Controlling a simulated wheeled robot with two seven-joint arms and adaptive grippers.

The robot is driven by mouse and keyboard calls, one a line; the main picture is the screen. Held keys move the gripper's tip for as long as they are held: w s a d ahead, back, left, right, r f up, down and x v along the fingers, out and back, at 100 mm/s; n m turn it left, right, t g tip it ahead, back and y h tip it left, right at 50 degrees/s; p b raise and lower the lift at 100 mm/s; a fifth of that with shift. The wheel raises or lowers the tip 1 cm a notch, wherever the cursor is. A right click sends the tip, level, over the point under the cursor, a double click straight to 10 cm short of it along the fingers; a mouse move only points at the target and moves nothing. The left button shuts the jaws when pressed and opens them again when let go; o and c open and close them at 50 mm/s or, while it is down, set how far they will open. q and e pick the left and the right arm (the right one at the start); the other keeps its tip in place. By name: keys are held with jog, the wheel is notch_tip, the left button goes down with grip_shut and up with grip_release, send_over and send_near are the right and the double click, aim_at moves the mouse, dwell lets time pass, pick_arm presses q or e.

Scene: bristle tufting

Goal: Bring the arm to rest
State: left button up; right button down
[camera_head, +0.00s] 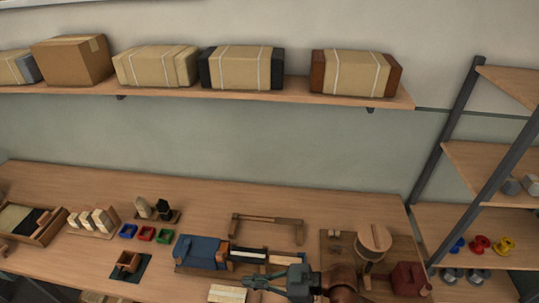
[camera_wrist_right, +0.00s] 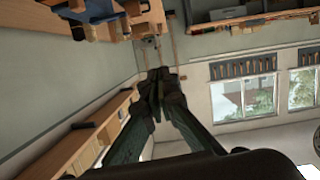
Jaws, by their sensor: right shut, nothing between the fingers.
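My right gripper (camera_head: 250,282) reaches in from the lower right in the head view, above the front part of the workbench (camera_head: 330,215), with its fingers pointing left. In the right wrist view its fingertips (camera_wrist_right: 157,82) meet, and nothing shows between them. It appears apart from the things on the bench. My left arm and gripper are not in the head view.
Near the right gripper are a blue block-like fixture (camera_head: 202,251), a pale slatted block (camera_head: 227,293) and a round wooden piece (camera_head: 374,238). A dark red box (camera_head: 409,279) stands at right. A wooden shelf (camera_head: 300,98) with parcels runs above. A rack (camera_head: 490,150) stands right.

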jog(key=w+d+f+m+t+h, duration=0.1)
jog(key=d+f+m+t+h, duration=0.3)
jog(key=d+f, duration=0.45)
jog(key=d+f+m+t+h, duration=0.1)
jog(key=d+f+m+h, duration=0.35)
jog(key=d, duration=0.65)
jog(key=s+d+f+m+g+h, duration=0.2)
jog(key=s+d+f+m+h, duration=0.25)
jog(key=s+d, duration=0.55)
jog(key=s+d+f+m+g+h, duration=0.2)
jog(key=s+d+f+m+h, duration=0.15)
jog(key=s+d+f, duration=0.6)
notch_tip(320, 180, down, 29)
jog(key=g+y+b, duration=0.1)
jog(key=b, duration=0.4)
pick_arm(q)
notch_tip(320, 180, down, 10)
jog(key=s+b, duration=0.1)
jog(key=b, duration=0.4)
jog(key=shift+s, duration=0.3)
pick_arm(e)
jog(key=s+f+g, duration=0.1)
jog(key=s+f, duration=2)
jog(key=f, duration=0.3)
jog(key=shift+f+n+g, duration=0.15)
jog(key=shift+n+g, duration=0.2)
jog(key=shift+g, duration=0.05)
